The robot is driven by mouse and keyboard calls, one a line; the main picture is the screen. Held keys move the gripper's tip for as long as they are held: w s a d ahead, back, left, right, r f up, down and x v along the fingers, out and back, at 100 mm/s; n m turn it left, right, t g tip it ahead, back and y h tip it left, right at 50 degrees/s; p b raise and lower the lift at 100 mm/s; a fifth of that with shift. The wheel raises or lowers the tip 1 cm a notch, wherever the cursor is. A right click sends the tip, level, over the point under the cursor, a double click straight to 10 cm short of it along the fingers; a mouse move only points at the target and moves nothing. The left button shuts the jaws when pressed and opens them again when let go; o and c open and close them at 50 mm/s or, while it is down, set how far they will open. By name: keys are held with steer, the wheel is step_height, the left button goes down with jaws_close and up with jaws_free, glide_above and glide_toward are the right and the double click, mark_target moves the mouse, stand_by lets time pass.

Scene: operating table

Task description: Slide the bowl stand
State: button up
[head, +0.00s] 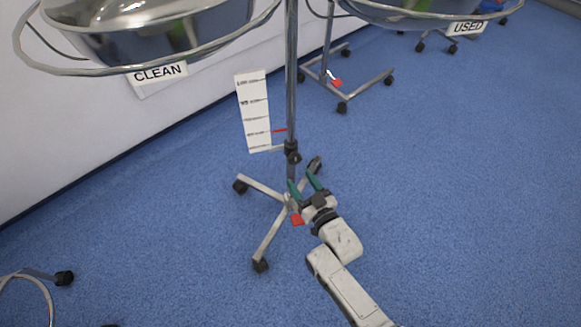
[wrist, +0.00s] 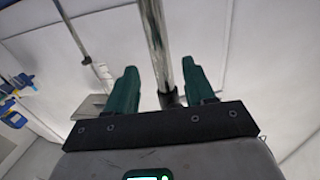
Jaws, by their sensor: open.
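The bowl stand labelled CLEAN (head: 291,75) stands upright in the head view, with a thin metal pole and a wheeled base. Its shiny metal bowl (head: 150,30) sits in a ring at the top left. My gripper (head: 302,183) is open, its green fingers at the lower pole, just below a black collar (head: 291,150). In the wrist view the pole (wrist: 158,45) shows between the two fingers (wrist: 160,80), closer to the right one. The fingers do not grip it. Whether the pole lies fully between the fingertips or just beyond them I cannot tell.
A white graduated scale (head: 254,110) with a red pointer is beside the pole. A second bowl stand (head: 345,88), labelled USED, stands behind right. A white wall (head: 60,140) runs along the left. Another wheeled base (head: 62,278) shows at lower left. Blue floor is clear at right.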

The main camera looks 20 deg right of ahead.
mark_target(293, 170)
steer(key=w+b, duration=0.1)
steer(key=w, duration=0.3)
steer(key=w+b, duration=0.1)
steer(key=w, duration=0.2)
steer(key=shift+a+b, duration=0.3)
steer(key=shift+a, duration=0.05)
steer(key=shift+c, duration=0.2)
jaws_close()
